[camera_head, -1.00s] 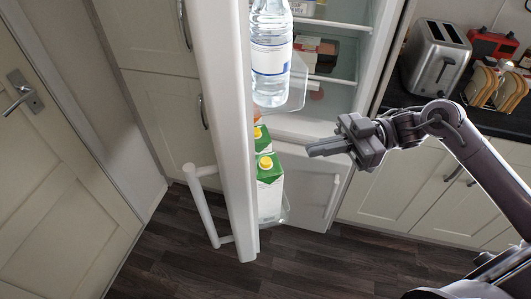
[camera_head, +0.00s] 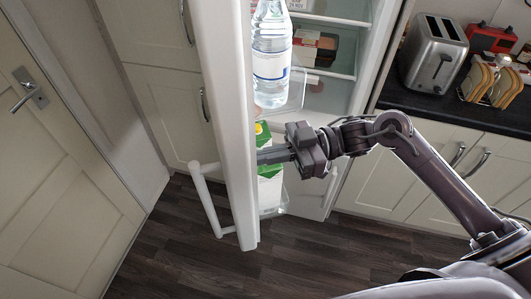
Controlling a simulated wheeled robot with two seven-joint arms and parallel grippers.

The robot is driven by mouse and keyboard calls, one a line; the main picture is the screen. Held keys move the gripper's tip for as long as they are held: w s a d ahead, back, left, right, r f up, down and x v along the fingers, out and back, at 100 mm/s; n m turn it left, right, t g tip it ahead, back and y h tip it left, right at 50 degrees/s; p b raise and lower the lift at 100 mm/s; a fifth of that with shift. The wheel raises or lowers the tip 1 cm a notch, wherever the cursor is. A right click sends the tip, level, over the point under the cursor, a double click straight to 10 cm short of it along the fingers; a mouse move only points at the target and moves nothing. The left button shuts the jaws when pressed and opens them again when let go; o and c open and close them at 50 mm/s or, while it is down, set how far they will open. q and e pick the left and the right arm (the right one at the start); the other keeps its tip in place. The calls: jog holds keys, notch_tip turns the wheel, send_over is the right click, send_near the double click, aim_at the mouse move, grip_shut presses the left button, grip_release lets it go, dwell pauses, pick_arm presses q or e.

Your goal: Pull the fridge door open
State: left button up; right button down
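The white fridge door (camera_head: 228,130) stands open, seen nearly edge-on in the head view, with its inner side to the right. Its white bar handle (camera_head: 208,203) is on the outer side, to the left. The fridge interior (camera_head: 330,92) shows to the right of the door. My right gripper (camera_head: 260,157) is on the door's inner side, in front of the green-and-white cartons. Its fingers look shut together and point left, with tips at or very near the door's inner edge; contact is unclear. It holds nothing visible. My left gripper is out of view.
A water bottle (camera_head: 271,55) and cartons (camera_head: 270,190) stand in the door shelves. A toaster (camera_head: 433,50) and a toast rack (camera_head: 490,83) stand on the dark counter (camera_head: 430,100) at right. Another door (camera_head: 60,180) is at far left. Dark floor (camera_head: 190,250) is clear below.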

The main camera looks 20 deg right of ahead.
aim_at(231, 165)
jog(key=a+t+p, duration=0.1)
jog(key=a, duration=0.2)
jog(key=a+m+t+p, duration=0.1)
jog(key=a, duration=0.2)
jog(key=shift+s+a+r, duration=0.1)
jog(key=shift+a+r, duration=0.1)
jog(key=shift+a, duration=0.1)
jog(key=w+a+m+t+h+b, duration=0.2)
jog(key=w+a+m+t, duration=0.1)
jog(key=a, duration=0.9)
jog(key=w+a+m+t+h+b, duration=0.2)
jog(key=w+a+t, duration=0.3)
jog(key=a, duration=0.8)
jog(key=shift+w+a+f+m+t, duration=0.15)
jog(key=shift+w+a+m+t, duration=0.15)
jog(key=shift+w+m, duration=0.3)
jog(key=shift+s+d, duration=0.1)
